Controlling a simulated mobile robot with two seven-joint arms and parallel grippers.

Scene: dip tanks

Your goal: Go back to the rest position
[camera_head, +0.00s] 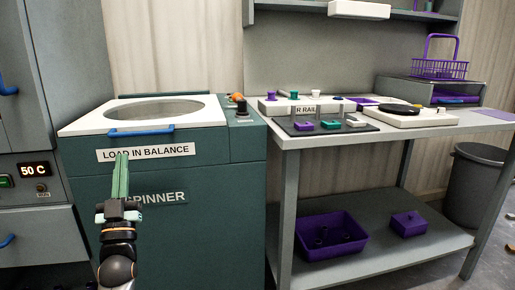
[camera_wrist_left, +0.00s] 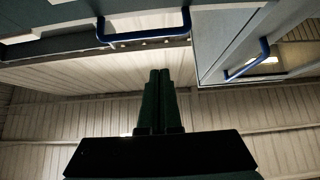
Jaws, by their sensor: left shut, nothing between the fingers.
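My left gripper (camera_head: 121,172) points upward in front of the spinner (camera_head: 200,215), with its two green fingers together and nothing between them. In the left wrist view the fingers (camera_wrist_left: 158,88) also lie side by side, shut and empty. In the head view they overlap the left part of the "LOAD IN BALANCE" label (camera_head: 150,152); I cannot tell the exact gap to the spinner front. My right gripper is not in view.
The spinner's white lid has a blue handle (camera_head: 141,132). A grey bench (camera_head: 300,138) to the right bears racks and small parts, with a purple tub (camera_head: 318,250) on its lower shelf. A bin (camera_head: 475,185) stands at the right. A cabinet with a 50 C display (camera_head: 35,170) is at the left.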

